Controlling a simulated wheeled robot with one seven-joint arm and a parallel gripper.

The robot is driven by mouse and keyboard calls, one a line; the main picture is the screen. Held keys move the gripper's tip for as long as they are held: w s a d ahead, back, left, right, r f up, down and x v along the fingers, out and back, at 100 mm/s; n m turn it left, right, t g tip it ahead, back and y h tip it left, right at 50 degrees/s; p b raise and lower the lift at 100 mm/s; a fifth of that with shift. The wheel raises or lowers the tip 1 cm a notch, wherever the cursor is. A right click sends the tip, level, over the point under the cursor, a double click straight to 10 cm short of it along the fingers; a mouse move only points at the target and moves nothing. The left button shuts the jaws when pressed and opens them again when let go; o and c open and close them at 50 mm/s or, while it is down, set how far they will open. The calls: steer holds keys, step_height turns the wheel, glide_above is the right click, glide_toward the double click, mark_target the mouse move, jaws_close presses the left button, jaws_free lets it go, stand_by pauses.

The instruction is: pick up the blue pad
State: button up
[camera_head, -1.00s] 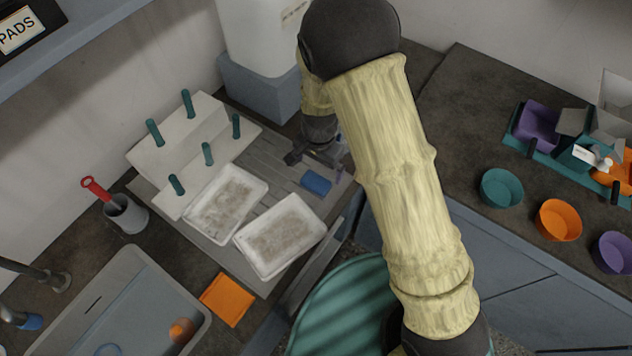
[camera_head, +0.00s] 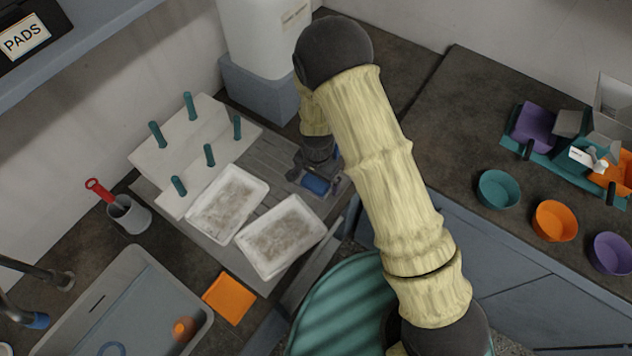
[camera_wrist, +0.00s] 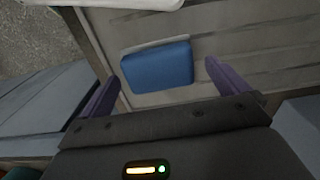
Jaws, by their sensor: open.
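The blue pad (camera_head: 315,184) lies on the grey grooved drainboard, to the right of the two white trays in the head view. In the wrist view the pad (camera_wrist: 157,67) is a blue block with a pale edge along its far side. My gripper (camera_head: 317,183) is over the pad, partly covering it in the head view. Its two purple fingers (camera_wrist: 160,80) are open, one on each side of the pad, with gaps between them and it. Nothing is held. The height of the fingertips above the board is hard to tell.
Two white trays (camera_head: 264,256) with speckled contents lie left of the pad. A white rack with teal pegs (camera_head: 180,140) stands behind them. A white container on a grey-blue block (camera_head: 262,88) stands behind my gripper. An orange pad (camera_head: 229,298) lies near the sink.

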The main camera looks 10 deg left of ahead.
steer(key=shift+f, duration=0.5)
steer(key=c, duration=1)
